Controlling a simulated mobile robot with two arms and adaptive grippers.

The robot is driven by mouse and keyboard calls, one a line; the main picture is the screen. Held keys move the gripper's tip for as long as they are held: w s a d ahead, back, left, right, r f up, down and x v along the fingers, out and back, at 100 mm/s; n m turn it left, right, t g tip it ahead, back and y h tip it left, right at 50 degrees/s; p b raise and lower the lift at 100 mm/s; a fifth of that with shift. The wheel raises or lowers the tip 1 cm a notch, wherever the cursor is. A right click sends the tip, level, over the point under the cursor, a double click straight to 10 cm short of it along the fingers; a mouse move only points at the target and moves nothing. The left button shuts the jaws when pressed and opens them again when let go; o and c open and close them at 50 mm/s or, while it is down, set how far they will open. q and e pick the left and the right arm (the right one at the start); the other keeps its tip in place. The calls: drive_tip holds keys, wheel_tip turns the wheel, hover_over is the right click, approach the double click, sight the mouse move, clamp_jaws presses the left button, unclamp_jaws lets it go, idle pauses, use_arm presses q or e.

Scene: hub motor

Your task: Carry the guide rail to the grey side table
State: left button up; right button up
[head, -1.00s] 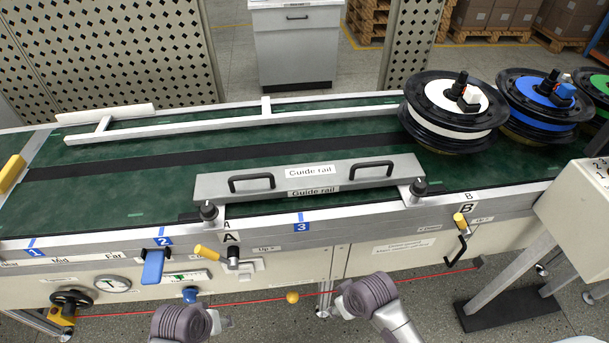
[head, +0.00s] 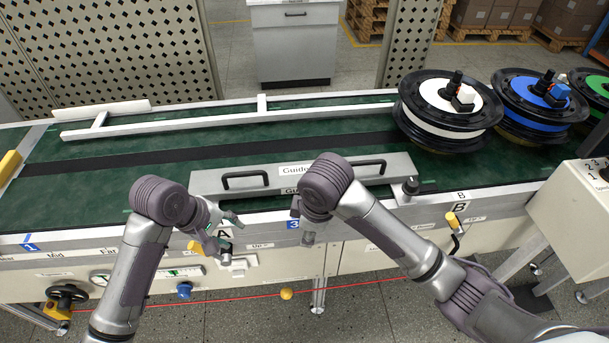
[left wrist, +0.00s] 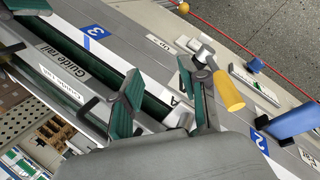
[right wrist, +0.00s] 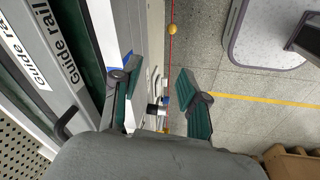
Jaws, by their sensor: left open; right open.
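The guide rail (head: 208,184), a long grey bar with two black handles, lies along the near edge of the green conveyor. My right arm hides part of its middle; its labels show in the left wrist view (left wrist: 62,62) and right wrist view (right wrist: 45,38). My left gripper (head: 230,230) is open and empty at the front edge by clamp A, below the rail's left handle. My right gripper (head: 300,225) is open and empty in front of the rail's middle, near mark 3. A grey cabinet (head: 295,58) stands behind the conveyor; I cannot tell whether it is the side table.
Hub motors with white (head: 450,120) and blue (head: 540,115) faces stand on the belt at right. A black knob (head: 410,188) sits at the rail's right end. Clamp A's yellow handle (left wrist: 230,92) is beside my left fingers. A red cord (head: 240,293) runs along the front.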

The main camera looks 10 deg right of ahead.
drive_tip(key=w+d+r+n+h, duration=0.2)
drive_tip(key=w+d+r+h, duration=0.3)
drive_tip(key=w+r, duration=0.4)
approach(364, 162)
wheel_tip(364, 162, up, 3)
drive_tip(key=a, duration=0.2)
use_arm(q)
drive_tip(key=w+a+r+n, duration=0.1)
drive_tip(key=w+r+n, duration=0.8)
drive_tip(key=r, duration=0.6)
drive_tip(key=shift+w+a+g, duration=0.3)
drive_tip(key=shift+w, duration=0.95)
use_arm(e)
drive_tip(key=shift+s+d+f+n+h, duration=0.2)
drive_tip(key=shift+n+h, duration=0.1)
drive_tip(key=shift+n, duration=0.1)
use_arm(q)
drive_tip(key=x, duration=1.3)
drive_tip(key=shift+d+f, duration=0.3)
drive_tip(key=shift+d, duration=0.05)
use_arm(e)
drive_tip(key=x, duration=1.3)
drive_tip(key=shift+d+f, duration=0.15)
drive_tip(key=shift+f, duration=0.25)
use_arm(q)
clamp_jaws()
use_arm(e)
clamp_jaws()
